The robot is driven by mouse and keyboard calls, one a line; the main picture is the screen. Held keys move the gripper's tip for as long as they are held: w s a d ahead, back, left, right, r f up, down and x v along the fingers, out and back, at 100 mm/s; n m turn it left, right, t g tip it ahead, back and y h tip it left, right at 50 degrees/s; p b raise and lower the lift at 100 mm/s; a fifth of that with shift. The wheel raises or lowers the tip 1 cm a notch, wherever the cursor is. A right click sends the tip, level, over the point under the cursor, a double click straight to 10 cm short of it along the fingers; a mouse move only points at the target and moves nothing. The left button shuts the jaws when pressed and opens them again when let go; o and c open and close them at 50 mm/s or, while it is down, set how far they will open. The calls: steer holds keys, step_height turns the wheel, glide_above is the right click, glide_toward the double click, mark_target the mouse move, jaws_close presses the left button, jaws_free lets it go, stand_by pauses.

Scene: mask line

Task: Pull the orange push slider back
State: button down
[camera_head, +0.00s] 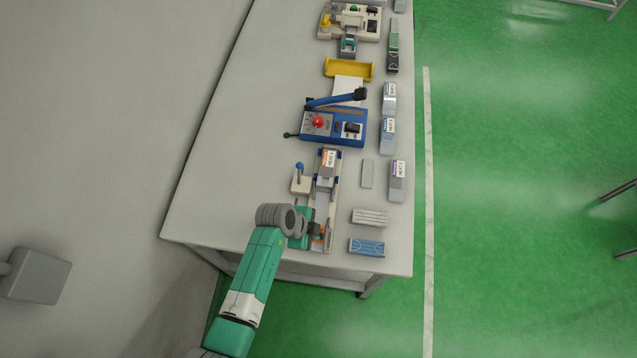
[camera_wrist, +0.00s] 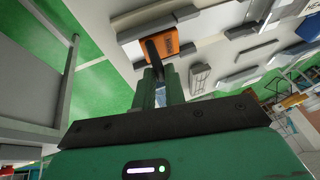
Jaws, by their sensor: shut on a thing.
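The orange push slider (camera_wrist: 165,44) shows in the wrist view as an orange block with a dark upright handle, just beyond my fingertips. In the head view only a small orange part of the slider (camera_head: 322,233) shows beside my gripper, at the near end of a long pale fixture (camera_head: 321,208). My gripper (camera_wrist: 159,73) is shut on the slider's dark handle. In the head view my gripper (camera_head: 315,229) is low over the near end of the fixture, and my wrist hides part of it.
A white mask stack (camera_head: 370,217) and a blue box (camera_head: 367,247) lie right of the fixture. A blue machine with a red button (camera_head: 333,126) is farther back. The table's left side is clear.

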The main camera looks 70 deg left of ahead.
steer(key=shift+r, duration=0.15)
steer(key=c, duration=1.5)
jaws_free()
steer(key=shift+d, duration=0.25)
steer(key=v, duration=0.7)
steer(key=shift+s+a+r, duration=0.1)
steer(key=shift+s+r, duration=0.1)
steer(key=shift+r, duration=0.1)
